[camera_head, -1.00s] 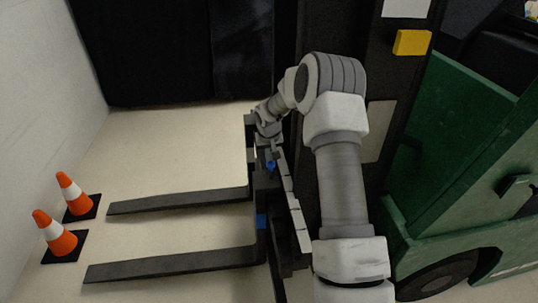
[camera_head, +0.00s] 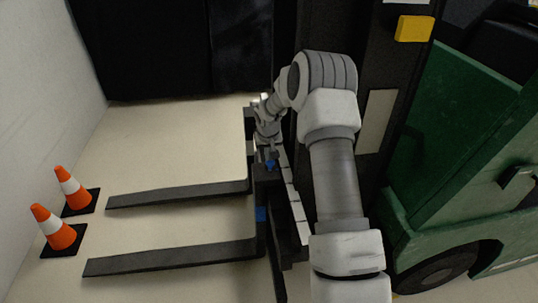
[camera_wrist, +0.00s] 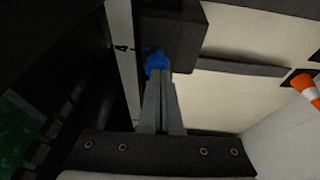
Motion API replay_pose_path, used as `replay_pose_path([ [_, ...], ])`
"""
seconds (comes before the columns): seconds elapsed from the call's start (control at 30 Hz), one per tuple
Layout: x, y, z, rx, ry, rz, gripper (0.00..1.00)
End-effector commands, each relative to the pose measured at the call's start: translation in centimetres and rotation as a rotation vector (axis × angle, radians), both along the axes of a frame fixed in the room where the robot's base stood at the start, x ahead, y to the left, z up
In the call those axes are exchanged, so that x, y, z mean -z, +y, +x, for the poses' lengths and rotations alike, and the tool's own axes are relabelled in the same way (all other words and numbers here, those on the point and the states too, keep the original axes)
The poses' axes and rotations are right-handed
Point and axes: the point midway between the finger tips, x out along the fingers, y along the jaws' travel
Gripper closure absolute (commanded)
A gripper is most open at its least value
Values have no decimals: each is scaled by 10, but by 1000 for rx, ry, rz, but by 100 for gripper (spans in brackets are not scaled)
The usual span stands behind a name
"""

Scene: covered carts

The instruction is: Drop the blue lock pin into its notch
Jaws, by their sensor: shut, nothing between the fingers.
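The blue lock pin (camera_head: 270,165) sits at the top of the black fork carriage, at the root of the farther fork (camera_head: 178,195). In the wrist view, its blue head (camera_wrist: 157,63) is right at my fingertips, against a black block (camera_wrist: 180,35). My gripper (camera_head: 268,150) points at the pin from the far side. In the wrist view my gripper (camera_wrist: 159,78) has its two grey fingers together, with nothing between them. They touch or almost touch the blue head. The notch is hidden, and I cannot tell how deep the pin sits.
A second blue part (camera_head: 261,214) shows at the root of the nearer fork (camera_head: 170,260). The green forklift truck (camera_head: 440,170) stands at the right. Two orange cones (camera_head: 58,230) stand by the left wall. The floor between the forks is clear.

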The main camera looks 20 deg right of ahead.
Motion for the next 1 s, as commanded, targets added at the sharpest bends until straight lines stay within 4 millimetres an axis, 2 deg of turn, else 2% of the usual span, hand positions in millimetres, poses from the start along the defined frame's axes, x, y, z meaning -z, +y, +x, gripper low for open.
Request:
replay_pose_path([
  [0.2,-47,6,1,-1,-7,-2,100],
  [0.5,-107,14,-20,0,-8,-2,100],
  [0.7,-128,17,-28,-2,-4,-3,100],
  [1.0,-132,18,-30,-1,-4,-1,100],
])
